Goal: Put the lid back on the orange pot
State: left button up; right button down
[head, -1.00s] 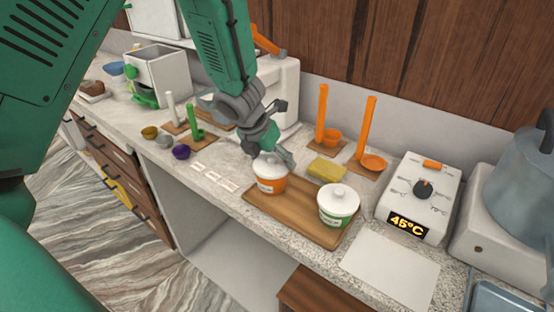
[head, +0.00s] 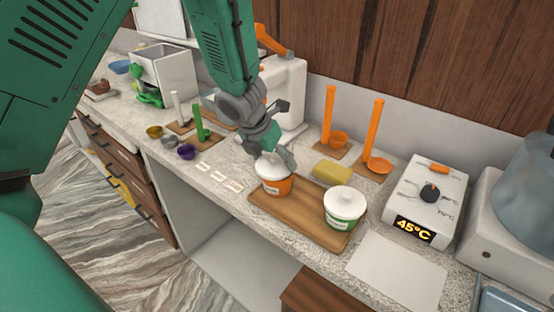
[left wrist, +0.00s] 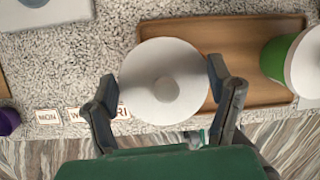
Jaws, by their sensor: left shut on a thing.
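The orange pot (head: 277,186) stands at the left end of a wooden board, with its round white lid (head: 267,170) at its top. The left wrist view shows this lid (left wrist: 150,97) from above, with its knob in the middle; it hides the pot there. My left gripper (head: 276,152) is shut on the lid, one finger at each side of its rim. I cannot tell whether the lid is fully seated or slightly above the pot. My right gripper is not in view.
A yellow sponge (head: 332,172) lies behind. Small label cards (head: 219,176) lie to the left. A 45°C heater box (head: 428,200) stands at the right.

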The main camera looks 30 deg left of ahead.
pick_arm(q)
jog(key=shift+a, duration=0.15)
jog(key=shift+d+r, duration=0.1)
jog(key=shift+d, duration=0.55)
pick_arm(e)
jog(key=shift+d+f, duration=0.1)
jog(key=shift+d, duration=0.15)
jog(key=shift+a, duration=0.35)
pick_arm(q)
jog(key=shift+d, duration=0.25)
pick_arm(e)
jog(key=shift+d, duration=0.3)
pick_arm(q)
jog(key=shift+a, duration=0.4)
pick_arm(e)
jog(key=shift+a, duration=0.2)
pick_arm(q)
jog(key=o, duration=1)
jog(key=shift+d, duration=0.15)
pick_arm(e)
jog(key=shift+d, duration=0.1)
